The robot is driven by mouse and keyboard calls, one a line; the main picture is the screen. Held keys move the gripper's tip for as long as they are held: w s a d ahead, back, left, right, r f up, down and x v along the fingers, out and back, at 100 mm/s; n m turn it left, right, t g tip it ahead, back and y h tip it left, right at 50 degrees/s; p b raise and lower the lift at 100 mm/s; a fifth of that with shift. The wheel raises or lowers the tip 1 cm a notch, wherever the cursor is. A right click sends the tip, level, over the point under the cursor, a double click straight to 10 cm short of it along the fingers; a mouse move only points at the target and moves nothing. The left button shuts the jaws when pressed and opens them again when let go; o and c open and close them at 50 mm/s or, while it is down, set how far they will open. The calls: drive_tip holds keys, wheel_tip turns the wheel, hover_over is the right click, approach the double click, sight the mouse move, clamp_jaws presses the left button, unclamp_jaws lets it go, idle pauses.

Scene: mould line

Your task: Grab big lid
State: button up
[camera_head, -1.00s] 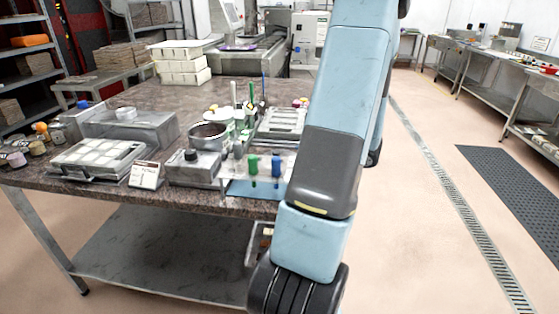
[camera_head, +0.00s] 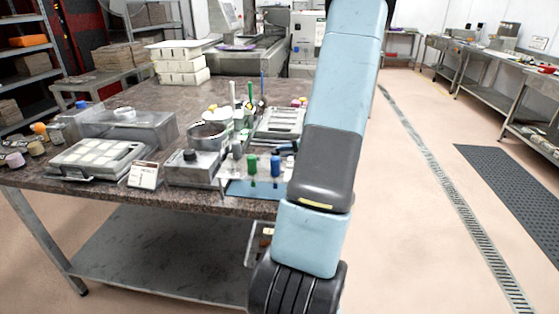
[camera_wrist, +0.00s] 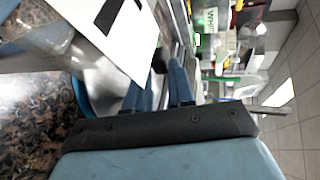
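Two grey lidded boxes stand on the table. The larger lid, with a pale round knob (camera_head: 124,113), lies on the long box (camera_head: 130,130) at the back left. A smaller lid with a black knob (camera_head: 190,155) lies on the box at the front. My gripper (camera_wrist: 162,75) shows in the wrist view with its blue fingers apart and nothing clearly held. A small dark round thing (camera_wrist: 159,59) sits just beyond the fingertips; I cannot tell whether it is a lid knob. In the head view, the gripper's dark blue end (camera_head: 287,147) shows partly beside my arm at the table's right side.
A tray of pale blocks (camera_head: 95,160) and a sign card (camera_head: 143,174) stand at the table's front. A round metal pan (camera_head: 207,134) and coloured bottles (camera_head: 251,166) are near the middle. A close white card (camera_wrist: 115,30) fills the wrist view's upper left.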

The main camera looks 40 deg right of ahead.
drive_tip(key=shift+c, duration=0.5)
clamp_jaws()
drive_tip(key=shift+r, duration=0.1)
